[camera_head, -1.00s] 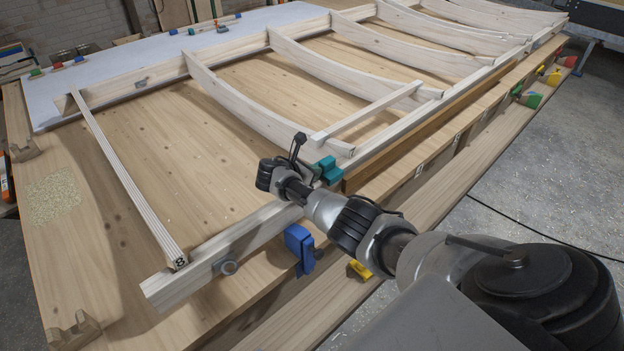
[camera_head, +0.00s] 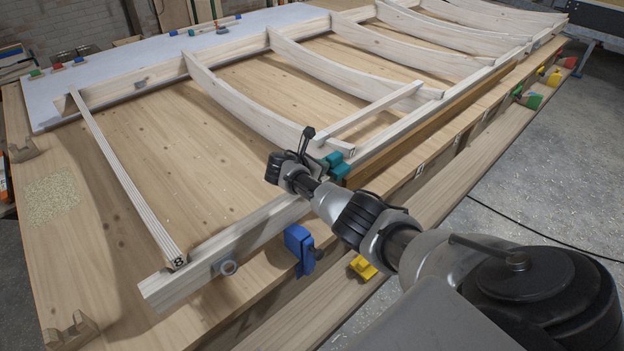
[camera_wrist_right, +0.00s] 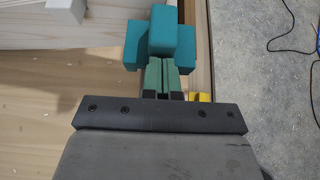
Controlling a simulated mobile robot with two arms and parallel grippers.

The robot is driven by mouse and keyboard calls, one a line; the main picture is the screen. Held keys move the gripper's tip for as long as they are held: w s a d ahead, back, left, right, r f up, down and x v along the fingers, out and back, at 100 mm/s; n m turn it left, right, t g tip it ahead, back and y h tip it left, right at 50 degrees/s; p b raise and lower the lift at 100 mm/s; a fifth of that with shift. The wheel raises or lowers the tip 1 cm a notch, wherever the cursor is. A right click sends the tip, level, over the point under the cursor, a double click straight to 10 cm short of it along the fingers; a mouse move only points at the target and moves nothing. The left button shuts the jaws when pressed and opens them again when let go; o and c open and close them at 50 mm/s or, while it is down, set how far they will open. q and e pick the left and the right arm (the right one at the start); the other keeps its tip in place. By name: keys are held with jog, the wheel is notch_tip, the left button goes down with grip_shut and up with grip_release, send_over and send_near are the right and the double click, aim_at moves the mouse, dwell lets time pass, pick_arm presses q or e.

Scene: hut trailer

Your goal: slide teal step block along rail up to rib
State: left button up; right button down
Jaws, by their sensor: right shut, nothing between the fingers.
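The teal step block (camera_head: 337,166) sits at the long pale front rail (camera_head: 225,245), close to the near end of a curved rib (camera_head: 245,108). My wrist partly hides it in the head view, so I cannot tell whether it touches the rib. In the right wrist view the teal block (camera_wrist_right: 165,35) lies straight ahead of my right gripper (camera_wrist_right: 164,64). The green fingers are shut with nothing between them, and their tips are at the block's near face, apparently touching it. My left gripper is out of view.
A pale loose batten (camera_head: 370,110) lies near the rib end; a white block-like end (camera_wrist_right: 65,10) shows in the wrist view. A blue clamp (camera_head: 300,248) and a yellow one (camera_head: 362,267) sit along the front edge. More ribs stand farther back.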

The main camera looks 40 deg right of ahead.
jog(key=shift+w+d+b, duration=0.1)
jog(key=shift+d+b, duration=0.6)
jog(key=shift+d, duration=0.9)
jog(key=shift+a, duration=0.1)
jog(key=shift+a+p, duration=0.8)
jog(key=shift+a, duration=0.15)
jog(key=a+r+p, duration=0.1)
jog(key=p, duration=0.1)
jog(key=a+r+p, duration=0.1)
jog(key=r+p, duration=0.1)
jog(key=a+r+p, duration=0.1)
jog(key=r+p, duration=0.1)
jog(key=shift+s+p, duration=0.2)
jog(key=shift+p, duration=0.1)
